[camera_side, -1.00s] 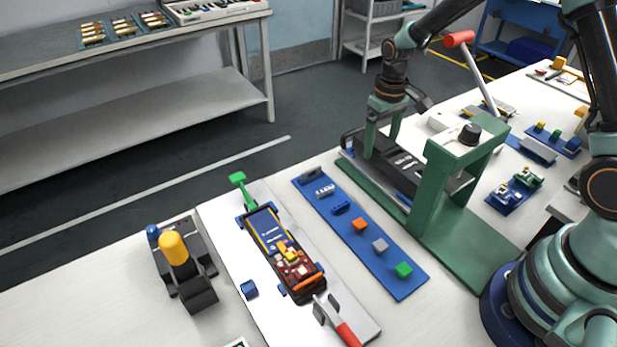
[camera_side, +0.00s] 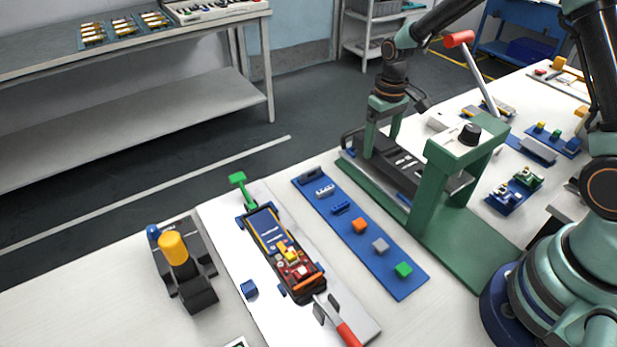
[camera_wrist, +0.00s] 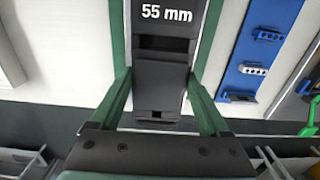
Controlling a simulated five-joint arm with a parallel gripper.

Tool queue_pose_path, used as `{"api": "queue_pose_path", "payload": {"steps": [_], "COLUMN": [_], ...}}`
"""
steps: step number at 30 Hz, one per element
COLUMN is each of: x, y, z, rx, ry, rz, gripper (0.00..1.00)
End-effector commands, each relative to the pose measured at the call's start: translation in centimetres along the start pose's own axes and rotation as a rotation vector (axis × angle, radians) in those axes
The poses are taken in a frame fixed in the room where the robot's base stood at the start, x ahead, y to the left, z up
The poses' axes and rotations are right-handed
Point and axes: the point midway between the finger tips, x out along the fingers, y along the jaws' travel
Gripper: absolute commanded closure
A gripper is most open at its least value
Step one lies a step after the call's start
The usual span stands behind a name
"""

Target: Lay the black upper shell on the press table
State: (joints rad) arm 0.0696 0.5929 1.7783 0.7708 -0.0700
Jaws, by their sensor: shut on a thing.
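The black upper shell (camera_side: 408,171) is long and dark with pale marks on top. It lies flat, low over the press table in the side view. My gripper (camera_side: 382,148) is shut on its far-left end, one green finger on each side. In the wrist view, the shell (camera_wrist: 162,45) shows "55 mm" lettering and runs up between the two fingers of my gripper (camera_wrist: 160,85). The green press (camera_side: 440,190) stands with its frame over the shell's near-right part. I cannot tell whether the shell touches the table.
A red-handled lever (camera_side: 460,40) rises behind the press. A blue strip (camera_side: 380,268) with several small coloured parts lies to the left. Further left are a fixture with an open device (camera_side: 270,235) and a yellow-knobbed black block (camera_side: 195,290). White bench shows between them.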

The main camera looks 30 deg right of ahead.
Motion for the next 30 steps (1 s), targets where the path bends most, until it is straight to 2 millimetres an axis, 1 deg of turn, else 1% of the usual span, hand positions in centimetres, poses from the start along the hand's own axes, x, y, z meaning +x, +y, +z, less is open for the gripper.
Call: {"api": "queue_pose_path", "payload": {"steps": [11,30], "x": [0.2,1.7], "y": [0.0,0.0], "z": [0.0,0.0], "rx": [0.000,0.000], "ry": [0.000,0.000], "rz": [0.000,0.000], "gripper": [0.77,0.77]}}
